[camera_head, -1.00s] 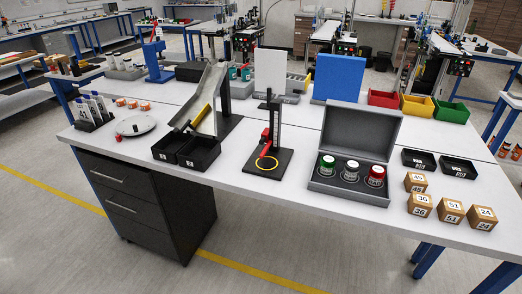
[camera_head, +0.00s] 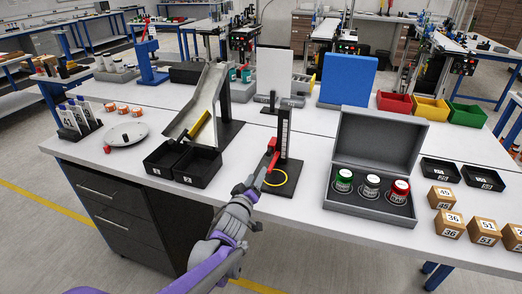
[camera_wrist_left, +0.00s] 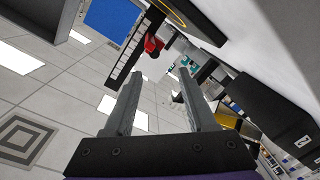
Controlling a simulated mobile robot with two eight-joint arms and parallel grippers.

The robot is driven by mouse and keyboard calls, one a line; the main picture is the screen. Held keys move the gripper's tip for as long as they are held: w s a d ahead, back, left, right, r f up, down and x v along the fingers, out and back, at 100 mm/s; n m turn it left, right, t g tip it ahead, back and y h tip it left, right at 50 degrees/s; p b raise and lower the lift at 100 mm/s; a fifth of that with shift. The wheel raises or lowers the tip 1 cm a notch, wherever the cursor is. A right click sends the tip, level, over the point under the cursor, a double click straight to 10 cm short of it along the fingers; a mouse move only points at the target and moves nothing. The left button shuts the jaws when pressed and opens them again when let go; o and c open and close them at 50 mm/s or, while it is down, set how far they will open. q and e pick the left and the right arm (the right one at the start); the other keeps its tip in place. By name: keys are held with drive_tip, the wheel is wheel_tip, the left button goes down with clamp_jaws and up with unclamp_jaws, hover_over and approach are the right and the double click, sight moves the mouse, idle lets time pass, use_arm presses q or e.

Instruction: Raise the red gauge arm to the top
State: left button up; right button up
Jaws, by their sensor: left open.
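The gauge stands near the table's front edge. It has a black base (camera_head: 292,184), an upright black post with a white marked scale (camera_head: 284,132) and a yellow ring (camera_head: 284,180) on the base. The red gauge arm (camera_head: 271,160) sits low on the post and points toward me. My left gripper (camera_head: 250,187) is at the front of the base, close to the arm's near end. In the left wrist view the gripper (camera_wrist_left: 160,75) is open and empty, with the red arm (camera_wrist_left: 152,44) just beyond the fingertips. Whether they touch cannot be told. My right gripper is not in view.
Two black bins (camera_head: 198,168) and a metal chute (camera_head: 200,98) stand left of the gauge. A grey open case (camera_head: 370,206) with three capped jars stands to its right. Numbered wooden blocks (camera_head: 484,231) lie farther right. A blue panel (camera_head: 345,80) stands behind.

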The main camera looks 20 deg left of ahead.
sight(268, 154)
use_arm(q)
drive_tip(key=shift+w+f+t+h, duration=0.1)
drive_tip(key=shift+w+t+h, duration=0.35)
drive_tip(key=shift+w, duration=1.05)
drive_tip(key=w, duration=0.3)
drive_tip(key=w+p, duration=0.1)
drive_tip(key=w, duration=0.6)
drive_tip(key=shift+d, duration=0.25)
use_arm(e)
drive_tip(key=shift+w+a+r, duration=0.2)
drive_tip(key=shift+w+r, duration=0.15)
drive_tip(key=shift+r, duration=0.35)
use_arm(q)
drive_tip(key=shift+c, duration=0.2)
clamp_jaws()
drive_tip(key=shift+r, duration=0.2)
